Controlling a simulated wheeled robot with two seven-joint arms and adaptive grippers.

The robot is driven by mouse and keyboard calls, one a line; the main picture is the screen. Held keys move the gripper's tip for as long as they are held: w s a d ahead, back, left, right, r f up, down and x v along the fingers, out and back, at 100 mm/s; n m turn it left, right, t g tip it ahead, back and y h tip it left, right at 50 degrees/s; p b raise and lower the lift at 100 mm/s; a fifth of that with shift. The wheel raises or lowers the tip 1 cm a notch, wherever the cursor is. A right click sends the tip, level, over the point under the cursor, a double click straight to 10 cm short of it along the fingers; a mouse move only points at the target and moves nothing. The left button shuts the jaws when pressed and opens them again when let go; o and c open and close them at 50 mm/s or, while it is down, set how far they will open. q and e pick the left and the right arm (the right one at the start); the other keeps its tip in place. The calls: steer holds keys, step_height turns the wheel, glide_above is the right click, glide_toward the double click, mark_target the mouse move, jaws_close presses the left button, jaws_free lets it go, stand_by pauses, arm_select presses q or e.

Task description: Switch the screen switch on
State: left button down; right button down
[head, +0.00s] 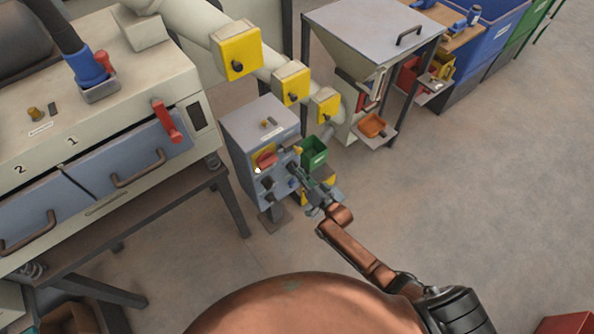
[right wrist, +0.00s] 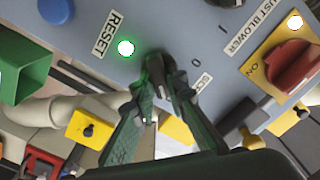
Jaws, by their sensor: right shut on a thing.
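The grey-blue control box (head: 243,150) stands on a post in the middle of the head view. My right gripper (head: 312,200) is at its front face. In the right wrist view, the screen switch (right wrist: 157,62) is a small black knob beside a cut-off "SCR" label, with 0 and I marks to its right. My right gripper (right wrist: 168,88) is shut on this knob, a finger on either side. The fingers partly hide it, so I cannot tell which mark it points at. A green-white lamp (right wrist: 125,47) glows by the RESET label. My left gripper is out of view.
A red rotary handle (right wrist: 298,68) on a yellow plate marked ON sits on the same panel, near a "DUST BLOWER" label. A blue button (right wrist: 57,10) is near RESET. A green bin (head: 314,152) is beside the box.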

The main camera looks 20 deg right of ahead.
steer(key=c, duration=1.9)
jaws_free()
steer(key=shift+c, duration=0.2)
steer(key=v, duration=1.2)
